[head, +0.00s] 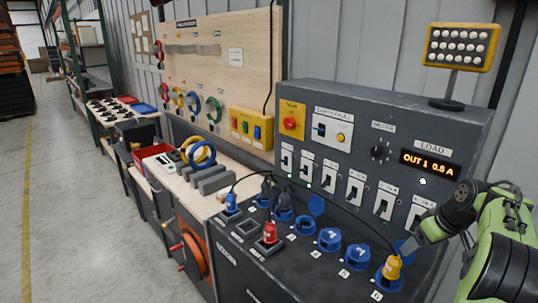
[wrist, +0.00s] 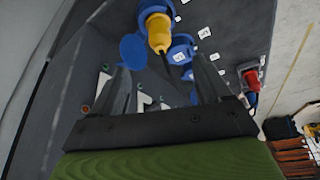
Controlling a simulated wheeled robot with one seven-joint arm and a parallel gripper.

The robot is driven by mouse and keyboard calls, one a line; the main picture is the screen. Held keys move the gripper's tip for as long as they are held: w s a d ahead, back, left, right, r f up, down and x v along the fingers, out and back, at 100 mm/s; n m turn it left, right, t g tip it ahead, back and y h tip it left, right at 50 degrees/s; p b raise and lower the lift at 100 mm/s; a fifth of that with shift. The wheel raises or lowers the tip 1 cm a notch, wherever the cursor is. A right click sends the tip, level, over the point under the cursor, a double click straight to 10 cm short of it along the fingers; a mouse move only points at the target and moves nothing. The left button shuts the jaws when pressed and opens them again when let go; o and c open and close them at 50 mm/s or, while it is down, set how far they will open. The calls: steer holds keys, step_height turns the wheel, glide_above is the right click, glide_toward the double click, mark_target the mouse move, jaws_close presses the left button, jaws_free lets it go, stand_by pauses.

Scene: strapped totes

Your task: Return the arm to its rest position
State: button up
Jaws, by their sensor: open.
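My gripper (head: 418,240) is at the right of the head view, at the end of my green arm, above the sloped dark socket panel (head: 325,275). In the wrist view my gripper (wrist: 160,68) has its two dark fingers wide apart with nothing held between them. A yellow plug (head: 392,268) sits in a blue socket at the panel's right end, just below the fingertips. The yellow plug (wrist: 159,32) also shows in the wrist view, beyond the fingers and apart from them. A dark cable runs from it.
A grey upright panel (head: 375,160) with switches and a lit display reading "OUT 1 0.6 A" stands close behind. A red plug (head: 269,233) and a blue plug (head: 231,202) stand further left. A lamp (head: 460,47) rises at top right. Open floor (head: 80,200) lies left.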

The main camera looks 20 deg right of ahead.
steer(key=s+a+r, duration=0.1)
steer(key=a+r, duration=0.3)
steer(key=a, duration=0.9)
steer(key=s+a+r, duration=0.1)
steer(key=a+r, duration=0.4)
steer(key=a, duration=0.8)
steer(key=s+a+f, duration=0.2)
steer(key=s+a, duration=0.3)
steer(key=s, duration=0.3)
steer(key=s+a+f+t, duration=0.1)
steer(key=s+a+f, duration=0.1)
steer(key=s+a, duration=0.3)
steer(key=s, duration=0.4)
steer(key=shift+a+f+m, duration=0.2)
steer(key=shift+f+m, duration=0.1)
steer(key=shift+f, duration=0.1)
steer(key=shift+c, duration=0.2)
